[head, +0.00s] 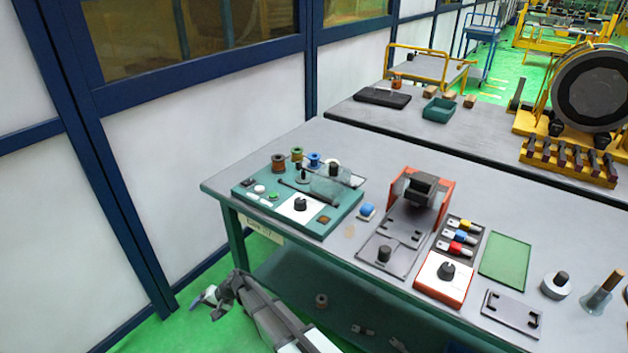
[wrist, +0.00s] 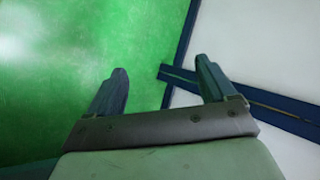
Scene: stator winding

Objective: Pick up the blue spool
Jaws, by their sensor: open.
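A small blue spool (head: 314,160) stands at the back of the green winding unit (head: 258,207), in a row with brown, green and white spools. A second small blue object (head: 367,209) with a pale base sits on the table to the right of that unit; I cannot tell whether it is a spool too. My gripper (head: 213,301) is low at the left, off the table's front edge and well apart from both. In the wrist view my gripper (wrist: 160,82) is open and empty, with green floor and a white wall panel beyond its fingers.
The grey table (head: 330,140) also holds a red-framed fixture (head: 445,195), a tray of small coloured parts (head: 460,237), a red control box (head: 440,278) and a green mat (head: 506,260). A white wall with blue frames (head: 140,150) rises at the left.

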